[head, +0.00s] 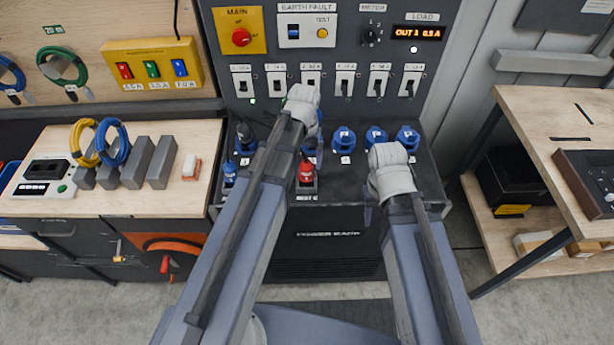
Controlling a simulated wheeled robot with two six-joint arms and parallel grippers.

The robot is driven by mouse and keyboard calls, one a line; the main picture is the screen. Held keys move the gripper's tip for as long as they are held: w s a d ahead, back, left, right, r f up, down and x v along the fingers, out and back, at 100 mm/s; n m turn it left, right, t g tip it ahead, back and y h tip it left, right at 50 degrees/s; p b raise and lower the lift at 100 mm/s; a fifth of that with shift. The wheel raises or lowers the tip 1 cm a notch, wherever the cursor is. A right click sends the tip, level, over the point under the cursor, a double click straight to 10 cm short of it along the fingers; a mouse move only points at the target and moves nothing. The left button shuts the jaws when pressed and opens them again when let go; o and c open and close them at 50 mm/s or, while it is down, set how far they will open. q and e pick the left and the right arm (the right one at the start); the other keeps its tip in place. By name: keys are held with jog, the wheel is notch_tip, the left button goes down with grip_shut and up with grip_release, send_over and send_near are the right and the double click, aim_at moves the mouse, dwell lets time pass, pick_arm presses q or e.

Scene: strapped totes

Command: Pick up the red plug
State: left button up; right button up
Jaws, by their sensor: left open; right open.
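The red plug (306,173) sits upright in a dark holder on the power rack's shelf, just right of my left forearm. My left gripper (303,105) is above and beyond the plug, near the row of blue sockets, apart from the plug as far as I can tell. Its fingers are mostly hidden by its wrist. My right gripper (390,172) is over the right part of the shelf, in front of the blue sockets. Its fingertips are also mostly hidden. I see nothing held in either gripper.
Blue sockets (343,139) line the shelf under the switch panel (340,50). Blue plugs (245,138) stand left of my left arm. A bench (120,195) with coiled cables is at left, a wooden table (555,110) at right. An orange cable with a red end (165,264) hangs below the bench.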

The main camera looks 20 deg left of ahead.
aim_at(306, 170)
pick_arm(q)
jog(key=shift+f, duration=0.15)
jog(key=f+b, duration=0.5)
jog(key=shift+w+d, duration=0.15)
jog(key=shift+w, duration=0.1)
grip_shut()
dwell(0.6)
